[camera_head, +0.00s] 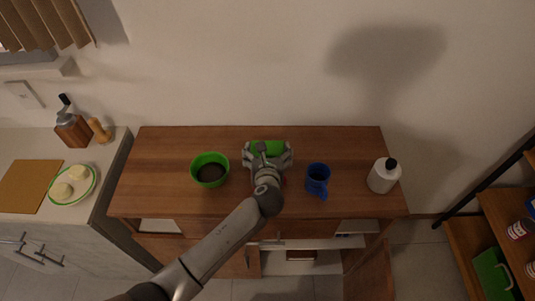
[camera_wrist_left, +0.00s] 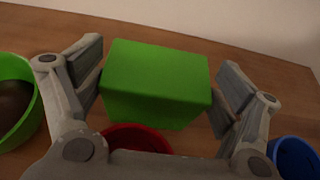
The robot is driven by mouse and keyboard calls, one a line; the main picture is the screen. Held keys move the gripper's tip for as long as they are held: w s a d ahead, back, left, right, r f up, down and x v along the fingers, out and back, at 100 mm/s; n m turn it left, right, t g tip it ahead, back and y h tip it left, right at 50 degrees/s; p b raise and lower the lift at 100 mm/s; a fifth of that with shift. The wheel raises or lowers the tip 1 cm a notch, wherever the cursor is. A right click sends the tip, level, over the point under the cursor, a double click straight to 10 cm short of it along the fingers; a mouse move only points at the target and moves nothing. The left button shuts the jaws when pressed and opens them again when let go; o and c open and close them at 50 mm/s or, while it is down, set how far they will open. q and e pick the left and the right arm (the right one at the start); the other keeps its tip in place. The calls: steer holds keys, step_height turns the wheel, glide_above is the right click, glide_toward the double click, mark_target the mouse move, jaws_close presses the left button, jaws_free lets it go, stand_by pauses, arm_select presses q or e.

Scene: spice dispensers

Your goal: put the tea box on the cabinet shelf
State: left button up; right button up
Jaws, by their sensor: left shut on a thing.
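The tea box, a plain green box (camera_head: 268,147), is over the back middle of the wooden cabinet top (camera_head: 160,150). In the left wrist view the green box (camera_wrist_left: 155,80) lies between the two finger pads of my left gripper (camera_wrist_left: 160,88). My left gripper (camera_head: 267,156) is shut on it and hides part of it in the head view. I cannot tell whether the box touches the top. Below the top, the cabinet's front shows open compartments with a pale shelf (camera_head: 320,242). My right gripper is not in view.
A green bowl (camera_head: 209,169) with dark contents stands left of the gripper. A red object (camera_wrist_left: 138,138) is mostly hidden under the gripper. A blue mug (camera_head: 317,180) and a white bottle (camera_head: 384,175) stand to the right. A cabinet door (camera_head: 370,270) hangs open at lower right.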

arm_select(q)
step_height(320, 180, up, 10)
steer(key=s+a+r+n+g+y+b, duration=0.1)
steer(key=s+a+n+y+b, duration=0.4)
steer(key=s+a, duration=1.3)
steer(key=shift+s+a+r+n+g+y, duration=0.15)
steer(key=shift+a+r+n+g+y, duration=0.2)
steer(key=shift+a+r+y, duration=0.35)
steer(key=shift+d, duration=0.2)
steer(key=w+d+f+m+t+h+p, duration=0.1)
steer(key=w+d+m+h+p, duration=0.15)
steer(key=w+d, duration=0.5)
steer(key=w+d+f+m+t+h+p, duration=0.1)
steer(key=w+d+m+h+p, duration=0.25)
steer(key=w, duration=0.65)
steer(key=shift+w+d+f+b, duration=0.1)
steer(key=shift+d+f+b, duration=0.2)
steer(key=shift+f, duration=1.4)
steer(key=shift+w+d+f+b, duration=0.2)
steer(key=shift+d+f, duration=0.15)
steer(key=shift+f, duration=1.3)
steer(key=shift+w+d+f+b, duration=0.1)
steer(key=shift+d+f+b, duration=0.2)
steer(key=shift+f, duration=1.4)
